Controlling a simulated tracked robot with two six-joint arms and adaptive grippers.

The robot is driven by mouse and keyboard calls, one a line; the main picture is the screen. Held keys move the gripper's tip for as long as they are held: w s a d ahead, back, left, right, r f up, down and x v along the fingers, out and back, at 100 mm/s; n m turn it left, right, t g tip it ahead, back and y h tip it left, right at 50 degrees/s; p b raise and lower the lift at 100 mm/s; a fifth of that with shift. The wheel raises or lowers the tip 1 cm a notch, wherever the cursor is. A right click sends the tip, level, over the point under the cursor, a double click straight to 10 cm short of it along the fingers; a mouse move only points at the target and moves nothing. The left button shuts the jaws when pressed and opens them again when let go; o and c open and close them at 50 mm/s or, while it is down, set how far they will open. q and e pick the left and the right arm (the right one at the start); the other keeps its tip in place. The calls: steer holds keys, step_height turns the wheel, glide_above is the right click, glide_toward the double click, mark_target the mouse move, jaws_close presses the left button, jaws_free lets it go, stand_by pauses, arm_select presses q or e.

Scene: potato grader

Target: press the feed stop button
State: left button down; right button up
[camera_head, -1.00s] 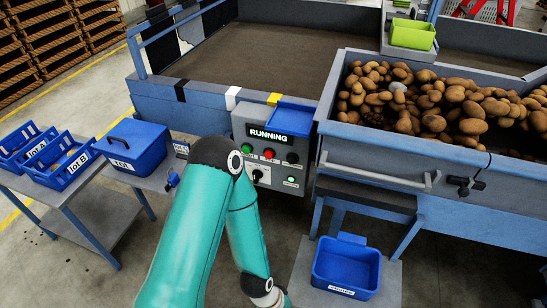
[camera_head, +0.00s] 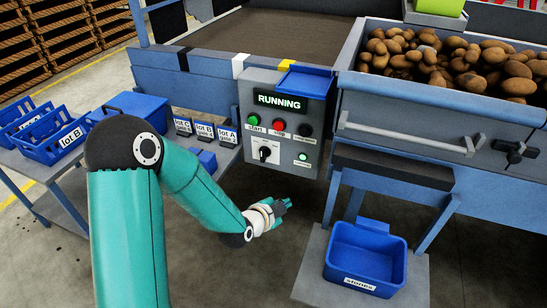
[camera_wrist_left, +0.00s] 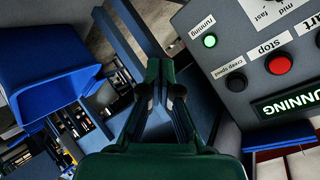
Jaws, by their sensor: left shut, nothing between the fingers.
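The control panel (camera_head: 245,150) is upright on the front of the blue machine. Its red stop button (camera_head: 279,125) sits between a green start button (camera_head: 253,120) and a black button (camera_head: 305,130). The display (camera_head: 280,102) reads RUNNING. In the left wrist view the red stop button (camera_wrist_left: 279,62) with its "stop" label is at the right, clear of the fingers. My left gripper (camera_head: 285,203) is shut and empty, below the panel and apart from it. Its fingers (camera_wrist_left: 166,88) show together in the wrist view. My right gripper is out of view.
The panel also has a selector knob (camera_head: 265,153) and a lit green running lamp (camera_head: 303,157). A blue stones bin (camera_head: 365,282) stands low at right. Lot crates (camera_head: 62,150) stand on a table at left. The potato hopper (camera_head: 430,94) is at upper right.

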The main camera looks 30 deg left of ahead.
mark_target(277, 128)
arm_select(q)
steer(key=w+a+r+m+t+y+b, duration=0.1)
steer(key=a+r+m+t+y+b, duration=0.3)
steer(key=a+r, duration=0.5)
steer(key=m+t+b, duration=0.1)
steer(key=m+b, duration=0.1)
steer(key=b, duration=0.1)
steer(key=shift+w+a+r+m+t, duration=0.15)
steer(key=shift+a+r+m+t, duration=0.25)
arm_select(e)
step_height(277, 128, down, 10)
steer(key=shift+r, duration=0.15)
arm_select(q)
steer(key=x, duration=1.4)
steer(key=shift+f, duration=0.1)
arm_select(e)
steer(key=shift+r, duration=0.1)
arm_select(q)
steer(key=shift+a, duration=0.1)
